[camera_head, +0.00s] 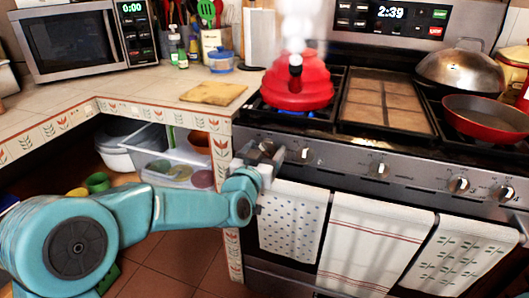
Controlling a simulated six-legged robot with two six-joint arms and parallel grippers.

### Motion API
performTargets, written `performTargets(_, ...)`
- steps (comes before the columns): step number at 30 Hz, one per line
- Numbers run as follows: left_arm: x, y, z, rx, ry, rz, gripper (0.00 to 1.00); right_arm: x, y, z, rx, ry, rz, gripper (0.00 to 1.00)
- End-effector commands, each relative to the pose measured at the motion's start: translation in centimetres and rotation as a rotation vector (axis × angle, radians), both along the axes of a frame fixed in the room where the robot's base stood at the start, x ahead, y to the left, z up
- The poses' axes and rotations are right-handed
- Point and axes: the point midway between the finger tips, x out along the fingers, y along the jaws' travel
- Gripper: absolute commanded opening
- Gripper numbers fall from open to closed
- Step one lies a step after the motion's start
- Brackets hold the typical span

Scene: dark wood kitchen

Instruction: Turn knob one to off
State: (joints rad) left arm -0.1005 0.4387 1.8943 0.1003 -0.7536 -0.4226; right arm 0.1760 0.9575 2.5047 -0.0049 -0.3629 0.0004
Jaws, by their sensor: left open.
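The stove's front panel (340,163) carries a row of silver knobs. The leftmost knob seems to be at the panel's left end, mostly hidden by my left gripper (266,154). That gripper is open at the panel; I cannot tell whether its fingers touch the knob. The neighbouring knob (304,155) shows just right of the gripper. My right gripper is out of view.
Towels (375,240) hang on the oven door below the knobs. A tiled counter (140,92) with a cutting board (213,93) adjoins the stove on the left. A red pan (485,115) and a domed lid (457,66) stand at the right. Open shelves with tubs lie under the counter.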

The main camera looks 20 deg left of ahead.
Motion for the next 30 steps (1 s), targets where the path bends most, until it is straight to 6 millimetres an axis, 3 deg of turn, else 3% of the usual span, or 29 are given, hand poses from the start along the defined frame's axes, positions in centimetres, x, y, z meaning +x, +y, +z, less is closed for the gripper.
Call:
performTargets(6,-0.04,0.03,-0.01,0.0,0.0,0.0,0.71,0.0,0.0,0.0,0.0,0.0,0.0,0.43)
performTargets(11,-0.05,0.04,-0.01,0.0,0.0,0.0,0.18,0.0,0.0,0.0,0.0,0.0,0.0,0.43)
performTargets(22,-0.06,0.01,-0.05,0.047,-0.001,0.0,0.18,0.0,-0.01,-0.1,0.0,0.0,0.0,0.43)
performTargets(30,-0.04,-0.07,-0.08,0.225,-0.007,0.0,0.18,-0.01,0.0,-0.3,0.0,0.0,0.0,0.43)
